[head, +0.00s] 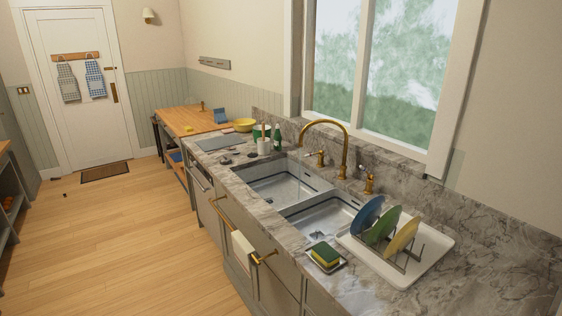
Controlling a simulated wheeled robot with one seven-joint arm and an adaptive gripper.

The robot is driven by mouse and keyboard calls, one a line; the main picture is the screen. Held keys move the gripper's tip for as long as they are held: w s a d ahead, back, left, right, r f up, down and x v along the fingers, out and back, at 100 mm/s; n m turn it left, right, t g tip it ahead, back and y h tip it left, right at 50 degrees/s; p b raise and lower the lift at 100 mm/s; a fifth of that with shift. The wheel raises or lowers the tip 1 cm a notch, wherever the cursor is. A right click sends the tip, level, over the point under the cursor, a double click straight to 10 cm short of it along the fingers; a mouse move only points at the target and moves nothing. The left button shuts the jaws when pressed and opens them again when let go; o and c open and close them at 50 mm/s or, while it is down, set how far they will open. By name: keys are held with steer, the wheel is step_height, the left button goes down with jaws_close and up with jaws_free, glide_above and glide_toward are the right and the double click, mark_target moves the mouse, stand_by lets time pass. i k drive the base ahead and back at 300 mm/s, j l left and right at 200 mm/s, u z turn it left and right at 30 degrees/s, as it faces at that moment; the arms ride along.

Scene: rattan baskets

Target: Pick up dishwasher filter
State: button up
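I cannot make out a dishwasher filter for certain. Several small dark items (227,160) lie on the stone counter left of the sink, too small to tell what they are. A tiny dark thing (65,195) lies on the wooden floor near the door mat, also too small to name. A dishwasher-like front (203,200) is set under the counter, and it appears closed. My gripper does not show in this view.
A double sink (262,181) with a brass tap (345,150) sits in the counter (480,260). A plate rack tray (405,272) and a sponge dish (342,265) stand at the front right. A wooden table (185,120) is farther back. The floor (100,240) at left is mostly clear.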

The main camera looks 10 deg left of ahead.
mark_target(224, 160)
steer(key=i+j+u, duration=0.65)
steer(key=u, duration=0.15)
steer(key=i+j+u, duration=0.1)
steer(key=i+u, duration=0.3)
steer(key=i+j, duration=0.1)
steer(key=i, duration=0.9)
steer(key=i+j+u, duration=0.1)
steer(key=i, duration=0.85)
steer(key=i+j+z, duration=0.15)
steer(key=i+z, duration=0.3)
steer(key=i+j+z, duration=0.85)
steer(key=i, duration=0.1)
